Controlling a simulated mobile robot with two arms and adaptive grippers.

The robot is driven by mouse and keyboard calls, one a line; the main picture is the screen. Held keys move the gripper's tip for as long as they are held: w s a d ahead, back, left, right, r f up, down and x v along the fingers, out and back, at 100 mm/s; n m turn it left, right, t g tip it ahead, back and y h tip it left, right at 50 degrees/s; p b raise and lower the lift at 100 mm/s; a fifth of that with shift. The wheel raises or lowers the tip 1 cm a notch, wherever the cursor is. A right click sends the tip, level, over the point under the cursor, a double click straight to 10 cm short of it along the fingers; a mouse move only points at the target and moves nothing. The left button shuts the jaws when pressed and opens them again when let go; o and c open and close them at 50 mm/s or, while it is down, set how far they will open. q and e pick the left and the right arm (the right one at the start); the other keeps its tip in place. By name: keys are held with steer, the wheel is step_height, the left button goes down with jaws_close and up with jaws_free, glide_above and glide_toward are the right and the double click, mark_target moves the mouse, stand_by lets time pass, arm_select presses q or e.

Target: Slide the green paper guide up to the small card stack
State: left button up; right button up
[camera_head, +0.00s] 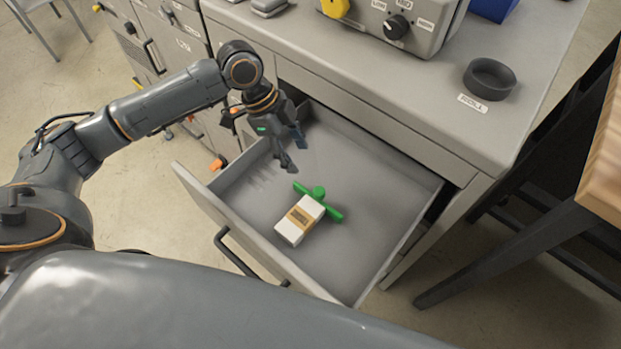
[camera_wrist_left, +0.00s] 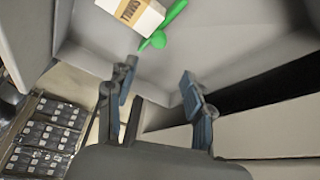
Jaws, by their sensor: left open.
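The green paper guide (camera_head: 319,193) lies in the open drawer (camera_head: 385,188), a thin bar with a round knob. The small card stack (camera_head: 300,221), white with a tan band, lies right beside the guide on its drawer-front side; I cannot tell whether they touch. In the left wrist view, the guide (camera_wrist_left: 158,40) and the card stack (camera_wrist_left: 130,14), labelled "SMALL", show at the top. My left gripper (camera_head: 294,152) is open and empty above the drawer, behind and left of the guide. Its fingers (camera_wrist_left: 158,82) are apart in the wrist view. My right gripper is not in view.
The drawer front with its dark handle (camera_head: 236,255) faces me, and low walls enclose the drawer. The cabinet top overhangs its back, carrying a machine (camera_head: 390,22) and a dark ring (camera_head: 489,78). The drawer floor around the guide is mostly clear.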

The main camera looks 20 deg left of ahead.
mark_target(319, 191)
arm_select(q)
steer(key=p+x, duration=0.2)
steer(key=x, duration=1)
steer(key=shift+s+d+f, duration=0.15)
steer(key=shift+d+f, duration=0.15)
steer(key=shift+f, duration=0.2)
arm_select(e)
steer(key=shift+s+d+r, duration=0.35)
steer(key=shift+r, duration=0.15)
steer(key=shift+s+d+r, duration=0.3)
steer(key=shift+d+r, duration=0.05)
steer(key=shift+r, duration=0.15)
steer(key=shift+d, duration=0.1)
arm_select(q)
jaws_close()
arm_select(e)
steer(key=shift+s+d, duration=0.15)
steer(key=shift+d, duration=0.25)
